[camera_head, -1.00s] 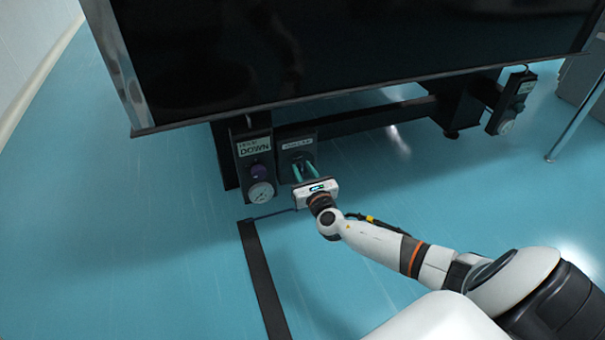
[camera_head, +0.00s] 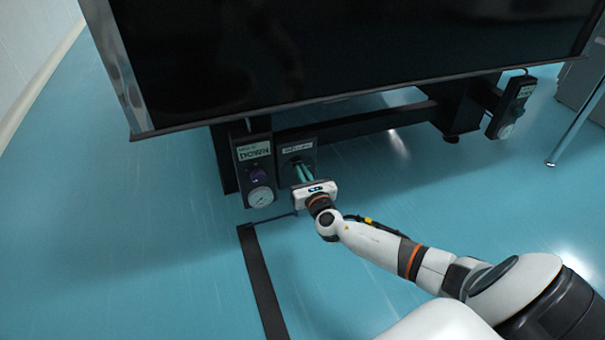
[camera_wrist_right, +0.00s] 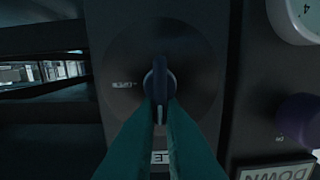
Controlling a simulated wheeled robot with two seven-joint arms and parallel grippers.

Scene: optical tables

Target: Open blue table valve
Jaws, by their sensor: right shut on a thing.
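The valve (camera_wrist_right: 159,79) shows in the right wrist view as a dark blue knob on a round dark plate (camera_wrist_right: 190,60). My right gripper (camera_wrist_right: 160,112) has its two teal fingers shut on this knob, one on each side. In the head view my right gripper (camera_head: 301,171) reaches to the dark valve panel (camera_head: 297,150) under the table's front edge, and the fingers hide most of the knob there. My left gripper is not in view.
A panel labelled DOWN (camera_head: 253,153) with a purple knob (camera_head: 257,174) and a round gauge (camera_head: 260,197) hangs just left of the valve panel. The dark table top (camera_head: 330,60) overhangs both. A black strip (camera_head: 262,280) lies on the open blue floor.

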